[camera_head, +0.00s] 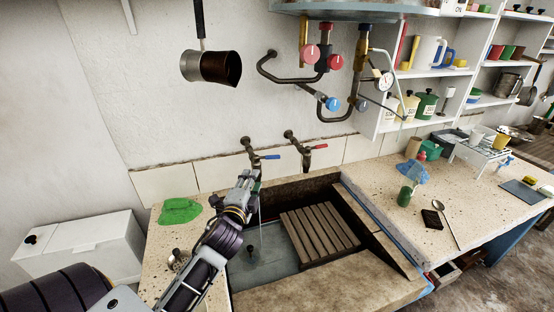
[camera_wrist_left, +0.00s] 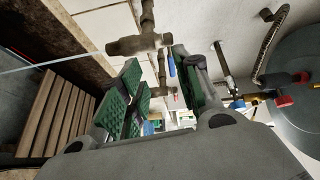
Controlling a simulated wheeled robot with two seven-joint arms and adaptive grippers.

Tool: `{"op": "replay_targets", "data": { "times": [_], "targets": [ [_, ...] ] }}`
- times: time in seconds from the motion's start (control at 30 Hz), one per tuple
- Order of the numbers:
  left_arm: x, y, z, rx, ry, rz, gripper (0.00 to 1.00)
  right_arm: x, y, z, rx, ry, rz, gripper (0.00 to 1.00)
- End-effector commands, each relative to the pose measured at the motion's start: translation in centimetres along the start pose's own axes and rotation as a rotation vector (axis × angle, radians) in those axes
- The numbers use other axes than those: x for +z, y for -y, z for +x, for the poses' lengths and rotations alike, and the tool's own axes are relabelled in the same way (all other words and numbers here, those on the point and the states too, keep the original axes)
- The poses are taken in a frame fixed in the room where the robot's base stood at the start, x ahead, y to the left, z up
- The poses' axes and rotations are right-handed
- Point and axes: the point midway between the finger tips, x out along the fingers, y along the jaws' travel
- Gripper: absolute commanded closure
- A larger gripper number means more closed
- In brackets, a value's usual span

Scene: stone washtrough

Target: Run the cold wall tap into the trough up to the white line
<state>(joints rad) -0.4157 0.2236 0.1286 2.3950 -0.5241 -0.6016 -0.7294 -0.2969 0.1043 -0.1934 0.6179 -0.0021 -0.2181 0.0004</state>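The cold wall tap with a blue lever (camera_head: 265,157) is on the wall behind the stone trough (camera_head: 375,290). A thin stream of water (camera_head: 260,218) falls from it; the stream also shows in the left wrist view (camera_wrist_left: 50,60). Grey water (camera_head: 265,262) covers the trough's bottom. I cannot make out the white line. My left gripper (camera_head: 250,179) is just below the tap, hiding part of it. In the left wrist view its green-padded fingers (camera_wrist_left: 160,88) are apart and empty, with the blue lever (camera_wrist_left: 172,66) close by one finger. My right gripper is out of view.
A red-lever tap (camera_head: 306,149) is to the right of the cold tap. A slatted wooden rack (camera_head: 320,232) is in the trough's right part. A green cloth (camera_head: 180,210) lies on the left ledge. Pipes with valves (camera_head: 325,80) hang above.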

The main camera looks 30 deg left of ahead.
Motion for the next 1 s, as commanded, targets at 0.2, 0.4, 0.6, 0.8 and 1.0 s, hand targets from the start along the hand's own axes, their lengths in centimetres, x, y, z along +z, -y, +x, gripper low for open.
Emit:
{"op": "replay_targets", "data": {
  "times": [0.2,0.4,0.6,0.8,1.0],
  "targets": [
    [-1.9,0.6,0.0,-0.007,-0.077,0.023,0.67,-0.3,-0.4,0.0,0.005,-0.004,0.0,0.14],
    [-2.5,0.8,0.1,-0.024,-0.102,0.095,0.67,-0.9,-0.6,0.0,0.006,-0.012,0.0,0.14],
    [-2.5,0.8,0.1,-0.026,-0.102,0.127,0.67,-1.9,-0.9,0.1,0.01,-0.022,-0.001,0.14],
    [-2.5,0.8,0.1,-0.025,-0.102,0.127,0.67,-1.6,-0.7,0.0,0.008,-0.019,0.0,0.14],
    [-2.5,0.8,0.3,-0.026,-0.102,0.127,0.67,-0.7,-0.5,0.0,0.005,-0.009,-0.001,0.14]
  ]
}}
